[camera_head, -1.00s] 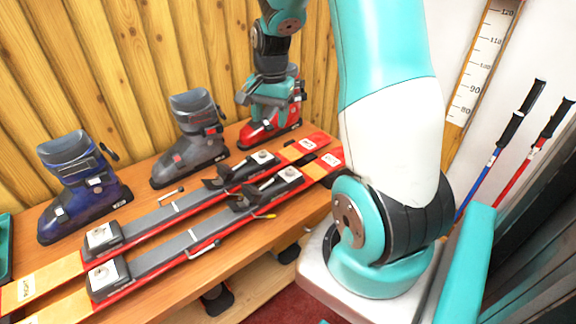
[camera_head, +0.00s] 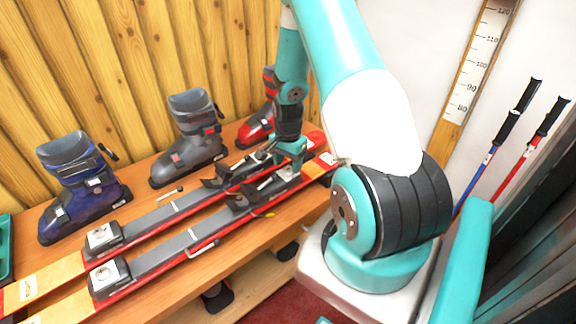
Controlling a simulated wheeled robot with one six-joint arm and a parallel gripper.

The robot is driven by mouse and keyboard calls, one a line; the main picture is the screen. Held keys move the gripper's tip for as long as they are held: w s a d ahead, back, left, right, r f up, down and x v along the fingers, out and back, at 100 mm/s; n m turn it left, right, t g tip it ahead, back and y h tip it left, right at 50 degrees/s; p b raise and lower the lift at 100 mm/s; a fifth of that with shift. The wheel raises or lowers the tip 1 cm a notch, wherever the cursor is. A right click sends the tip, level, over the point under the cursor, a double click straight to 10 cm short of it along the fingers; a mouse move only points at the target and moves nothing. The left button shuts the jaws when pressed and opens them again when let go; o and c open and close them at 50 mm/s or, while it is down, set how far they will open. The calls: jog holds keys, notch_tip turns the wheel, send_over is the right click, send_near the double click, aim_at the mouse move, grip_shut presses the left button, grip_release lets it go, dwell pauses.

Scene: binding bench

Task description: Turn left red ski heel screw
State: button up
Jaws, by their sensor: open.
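Two red-and-yellow skis lie side by side on the wooden bench, the rear one (camera_head: 75,262) nearer the wall and the front one (camera_head: 150,275) nearer the bench edge. Each carries grey and black binding parts. Pale plates with round screws show at the left end, on the rear ski (camera_head: 101,237) and the front ski (camera_head: 108,274). My gripper (camera_head: 284,161) is open and points down over the right-hand binding parts, low above the skis. It partly hides the plates and screws there. I cannot tell whether its fingers touch a screw.
A blue boot (camera_head: 82,190), a grey boot (camera_head: 190,145) and a red boot (camera_head: 258,125), partly behind my arm, stand along the wall. A small tool (camera_head: 171,190) lies behind the skis. Ski poles (camera_head: 490,150) lean at the right beside a measuring board (camera_head: 470,80).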

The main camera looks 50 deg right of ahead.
jog(key=shift+f, duration=0.95)
jog(key=shift+c, duration=0.3)
jog(key=c, duration=0.9)
jog(key=n, duration=0.5)
jog(key=shift+n, duration=0.4)
jog(key=n, duration=0.5)
jog(key=shift+n+b, duration=0.4)
jog(key=shift+n, duration=0.3)
